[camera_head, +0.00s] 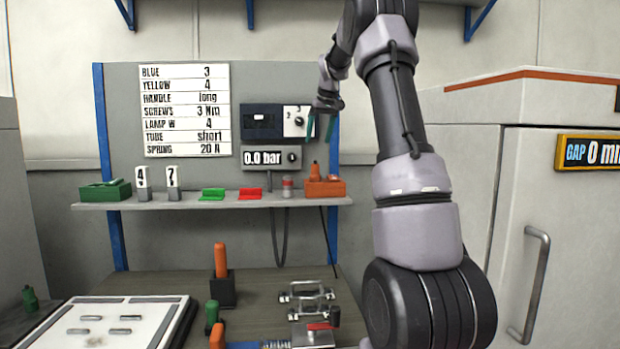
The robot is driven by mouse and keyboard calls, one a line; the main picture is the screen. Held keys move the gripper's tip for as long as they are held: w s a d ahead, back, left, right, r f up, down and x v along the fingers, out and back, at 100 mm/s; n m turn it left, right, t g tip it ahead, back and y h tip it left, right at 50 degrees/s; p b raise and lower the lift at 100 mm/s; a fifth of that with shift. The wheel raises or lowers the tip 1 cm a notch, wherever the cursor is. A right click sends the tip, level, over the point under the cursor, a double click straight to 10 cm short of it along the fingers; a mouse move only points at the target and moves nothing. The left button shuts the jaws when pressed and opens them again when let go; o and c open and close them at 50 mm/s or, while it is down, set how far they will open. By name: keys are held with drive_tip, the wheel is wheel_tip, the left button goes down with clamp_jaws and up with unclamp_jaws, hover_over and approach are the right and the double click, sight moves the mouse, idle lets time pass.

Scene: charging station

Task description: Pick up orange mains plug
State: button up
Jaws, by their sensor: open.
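A small orange upright piece (315,170), which looks like the orange mains plug, stands at an orange-brown box (325,188) on the right end of the shelf. Its prongs are too small to make out. My gripper (320,128) is above it, in front of the back panel, with its two teal fingers apart and pointing down. Nothing shows between the fingers. A clear gap shows in the picture between the fingertips and the orange piece. My arm rises on the right and does not cover it.
The shelf (240,201) also carries a green box (105,191), number tags, green and red pieces and a small cylinder (287,188). Below, an orange handle (221,260) stands in a black holder, left of a metal fixture (308,297).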

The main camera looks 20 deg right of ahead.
approach(316, 164)
drive_tip(key=f, duration=0.1)
drive_tip(key=shift+n, duration=0.3)
drive_tip(key=x, duration=0.5)
drive_tip(key=shift+w+d+r, duration=0.1)
drive_tip(key=shift+w, duration=0.2)
drive_tip(key=shift+w+x, duration=0.15)
drive_tip(key=shift+x, duration=1.4)
drive_tip(key=shift+w+x, duration=0.1)
drive_tip(key=shift+x, duration=1.45)
drive_tip(key=shift+d+r, duration=0.1)
drive_tip(key=shift+r, duration=0.05)
clamp_jaws()
